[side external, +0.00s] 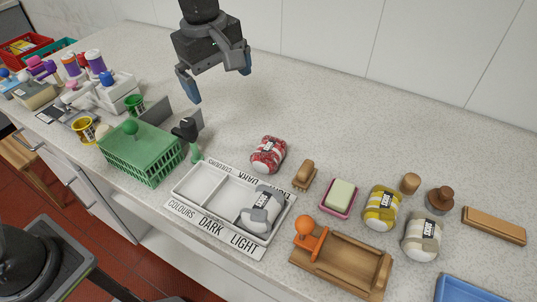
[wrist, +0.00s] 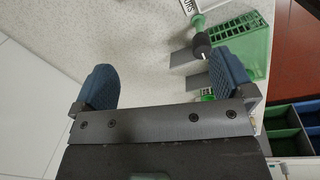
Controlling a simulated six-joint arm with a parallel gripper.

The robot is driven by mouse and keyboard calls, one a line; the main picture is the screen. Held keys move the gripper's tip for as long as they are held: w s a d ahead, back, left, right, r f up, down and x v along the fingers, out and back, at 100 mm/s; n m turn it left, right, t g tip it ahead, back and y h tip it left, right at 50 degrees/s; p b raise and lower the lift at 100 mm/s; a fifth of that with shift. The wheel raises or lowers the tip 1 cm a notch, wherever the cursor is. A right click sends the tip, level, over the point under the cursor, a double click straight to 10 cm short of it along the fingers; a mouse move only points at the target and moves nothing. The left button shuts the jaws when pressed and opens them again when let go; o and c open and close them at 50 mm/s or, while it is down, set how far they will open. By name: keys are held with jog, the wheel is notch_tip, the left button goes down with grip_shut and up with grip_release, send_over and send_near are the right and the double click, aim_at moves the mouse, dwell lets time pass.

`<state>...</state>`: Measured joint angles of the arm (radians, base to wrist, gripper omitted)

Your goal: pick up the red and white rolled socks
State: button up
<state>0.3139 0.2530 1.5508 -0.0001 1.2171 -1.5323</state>
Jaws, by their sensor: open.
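The red and white rolled socks (side external: 268,155) lie on the speckled counter, just behind the sorting tray, with a pale band around the bundle. My gripper (side external: 216,88) is open and empty, high above the counter, up and to the left of the socks in the side view. In the wrist view my gripper (wrist: 168,82) has its two blue fingers spread wide with nothing between them. The socks do not show in the wrist view.
A white tray (side external: 218,186) marked COLOURS, DARK and LIGHT holds grey rolled socks (side external: 262,208). A green basket (side external: 142,152) stands left. The back counter is clear.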

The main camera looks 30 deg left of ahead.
aim_at(269, 148)
jog(key=w+d+f+n, duration=0.1)
jog(key=d+f, duration=0.1)
jog(key=f, duration=0.2)
jog(key=w+d+f+n+g, duration=0.1)
jog(key=w+d+f+n, duration=0.1)
jog(key=f, duration=0.3)
jog(key=w+d+f+n, duration=0.1)
jog(key=d+f, duration=0.2)
jog(key=f, duration=0.2)
jog(key=shift+w+n, duration=0.2)
jog(key=shift+n, duration=0.1)
jog(key=shift+w+d+f, duration=0.1)
jog(key=shift+f, duration=1.35)
jog(key=shift+w+d+f, duration=0.1)
jog(key=shift+f, duration=1.3)
jog(key=shift+c, duration=0.4)
jog(key=c, duration=0.7)
jog(key=shift+r, duration=0.1)
